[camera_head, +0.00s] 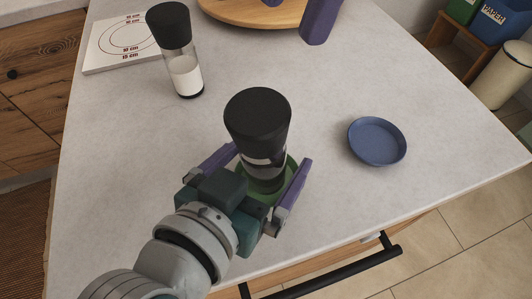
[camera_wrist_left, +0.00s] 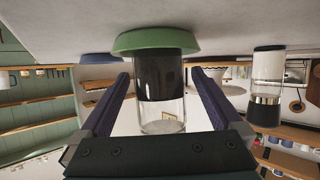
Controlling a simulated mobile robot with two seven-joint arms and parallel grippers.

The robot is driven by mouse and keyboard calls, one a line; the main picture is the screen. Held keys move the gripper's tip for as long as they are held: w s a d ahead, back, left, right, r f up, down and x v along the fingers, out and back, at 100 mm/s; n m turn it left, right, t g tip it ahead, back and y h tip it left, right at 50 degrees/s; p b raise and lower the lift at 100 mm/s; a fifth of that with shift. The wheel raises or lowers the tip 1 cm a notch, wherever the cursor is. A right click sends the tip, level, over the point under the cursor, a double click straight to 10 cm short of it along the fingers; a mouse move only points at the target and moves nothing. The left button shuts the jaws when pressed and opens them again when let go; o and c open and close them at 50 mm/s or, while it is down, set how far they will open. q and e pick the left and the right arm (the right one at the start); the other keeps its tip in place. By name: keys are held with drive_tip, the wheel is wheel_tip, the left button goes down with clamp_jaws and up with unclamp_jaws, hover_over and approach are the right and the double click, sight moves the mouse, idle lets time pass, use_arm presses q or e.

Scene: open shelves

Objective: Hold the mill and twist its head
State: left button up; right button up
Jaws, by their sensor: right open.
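A mill (camera_head: 258,115) with a black head and dark contents stands upright on a green dish (camera_head: 268,183). In the left wrist view, which is upside down, the mill's glass body (camera_wrist_left: 160,118) hangs from the dish (camera_wrist_left: 155,41); its head is out of sight. My left gripper (camera_head: 270,158) is open around the mill's lower body, one finger on each side, with a small gap to each finger. My right gripper (camera_head: 297,12) is at the top edge, open and empty, mostly cut off, apart from the mill.
A second mill (camera_head: 186,75) with white contents stands behind left, in front of a white board (camera_head: 118,50) with printed circles. A round wooden board (camera_head: 235,14) lies at the back. A blue dish (camera_head: 377,148) is on the right. The worktop between them is clear.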

use_arm(q)
clamp_jaws()
idle(0.6)
drive_tip(key=shift+r+p, duration=0.1)
drive_tip(key=shift+p, duration=0.3)
drive_tip(key=shift+w+d+g+y+p, duration=0.15)
drive_tip(key=shift+g+y+p, duration=0.2)
drive_tip(key=shift+p, duration=0.2)
drive_tip(key=shift+c, duration=1.3)
unclamp_jaws()
drive_tip(key=shift+c, duration=0.2)
